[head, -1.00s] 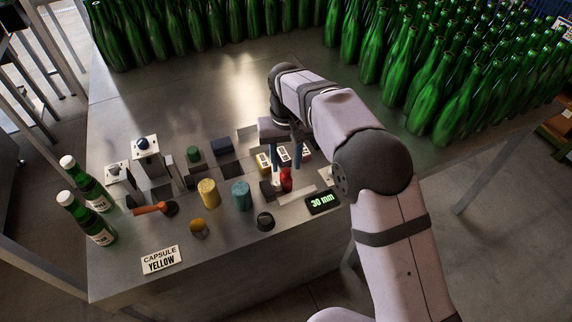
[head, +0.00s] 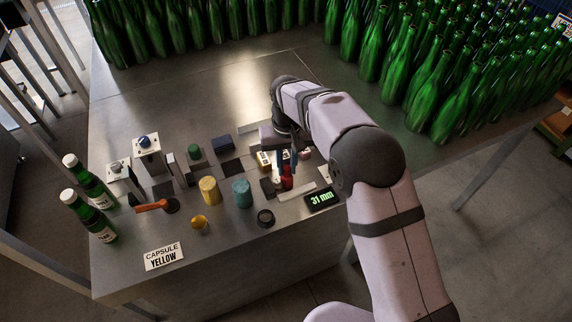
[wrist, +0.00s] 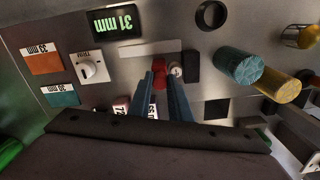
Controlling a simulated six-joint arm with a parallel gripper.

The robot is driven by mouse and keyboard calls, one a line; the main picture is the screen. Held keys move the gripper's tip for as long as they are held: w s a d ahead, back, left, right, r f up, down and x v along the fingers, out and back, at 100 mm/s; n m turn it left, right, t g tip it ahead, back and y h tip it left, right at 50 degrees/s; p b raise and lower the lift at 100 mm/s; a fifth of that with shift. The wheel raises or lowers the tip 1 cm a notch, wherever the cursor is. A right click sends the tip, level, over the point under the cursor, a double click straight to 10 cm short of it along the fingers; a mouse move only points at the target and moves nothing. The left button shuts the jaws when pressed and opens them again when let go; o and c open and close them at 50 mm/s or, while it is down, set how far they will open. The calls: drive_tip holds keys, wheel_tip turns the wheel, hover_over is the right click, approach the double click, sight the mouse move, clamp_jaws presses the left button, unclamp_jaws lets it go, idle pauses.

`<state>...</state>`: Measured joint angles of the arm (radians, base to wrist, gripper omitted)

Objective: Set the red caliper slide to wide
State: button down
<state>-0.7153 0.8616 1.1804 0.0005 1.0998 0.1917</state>
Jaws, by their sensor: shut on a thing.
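The red caliper slide (head: 287,177) stands upright by the pale scale strip at the right front of the bench. It also shows in the wrist view (wrist: 160,74). My gripper (head: 287,161) reaches down from above, and its two blue fingers are shut on the red slide. In the wrist view my gripper (wrist: 164,78) has a finger on each side of the slide. The black display (head: 322,199) beside it reads 31 mm; it also shows in the wrist view (wrist: 117,20). The slide's lower part is partly hidden by the fingers.
A teal cylinder (head: 242,193), a yellow cylinder (head: 209,190) and a black ring (head: 265,218) stand left of the slide. A CAPSULE YELLOW sign (head: 164,257) is at front left. Green bottles crowd the back.

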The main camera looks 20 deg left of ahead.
drive_tip(key=w+d, duration=0.3)
drive_tip(key=shift+w+d, duration=0.3)
drive_tip(key=shift+a, duration=0.1)
drive_tip(key=c, duration=1.6)
unclamp_jaws()
drive_tip(key=shift+r+b, duration=1.15)
drive_tip(key=shift+r, duration=2.55)
